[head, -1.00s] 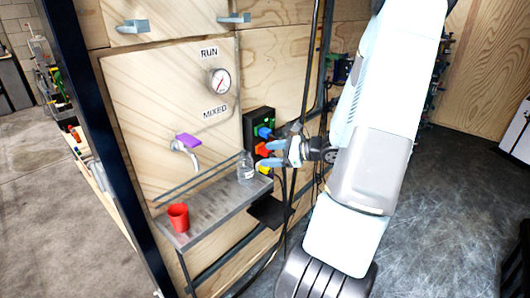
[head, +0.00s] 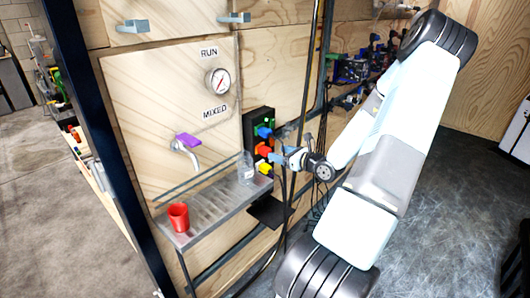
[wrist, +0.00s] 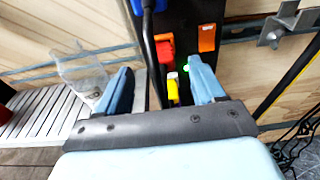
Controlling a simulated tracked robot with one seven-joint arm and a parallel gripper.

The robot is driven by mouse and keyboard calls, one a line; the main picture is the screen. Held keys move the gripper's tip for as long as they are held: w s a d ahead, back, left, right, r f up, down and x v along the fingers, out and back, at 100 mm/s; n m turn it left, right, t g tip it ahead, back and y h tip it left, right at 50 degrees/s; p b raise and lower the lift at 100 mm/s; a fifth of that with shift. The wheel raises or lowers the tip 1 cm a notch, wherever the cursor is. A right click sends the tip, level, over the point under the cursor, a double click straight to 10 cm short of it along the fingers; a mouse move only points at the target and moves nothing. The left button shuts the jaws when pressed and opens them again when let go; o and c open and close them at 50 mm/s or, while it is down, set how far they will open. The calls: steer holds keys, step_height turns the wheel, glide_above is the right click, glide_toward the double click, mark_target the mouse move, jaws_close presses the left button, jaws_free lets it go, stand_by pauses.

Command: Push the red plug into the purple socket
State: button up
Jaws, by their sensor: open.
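A red plug (wrist: 165,48) with a dark cable sits at the black panel (wrist: 183,20) in the wrist view. An orange square (wrist: 207,38) is to its right. In the head view an orange-red piece (head: 263,150) shows on the panel between blue and yellow ones. No purple socket can be made out; the only purple part is the tap handle (head: 188,139). My gripper (head: 283,158) is beside the panel's right side. In the wrist view its fingers (wrist: 160,82) are apart, with the red plug beyond them, and nothing is clearly held.
A blue plug (wrist: 150,5) is above the red one and a yellow plug (wrist: 172,88) below it. Cables hang beside the panel. A metal bracket (wrist: 283,22) is at right.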

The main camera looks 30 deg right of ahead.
mark_target(269, 150)
steer(key=shift+f+x, duration=0.15)
steer(key=shift+x, duration=1.5)
steer(key=shift+f+x, duration=0.15)
steer(key=shift+x, duration=1.5)
steer(key=shift+d, duration=0.1)
steer(key=shift+c, duration=0.4)
steer(key=c, duration=1)
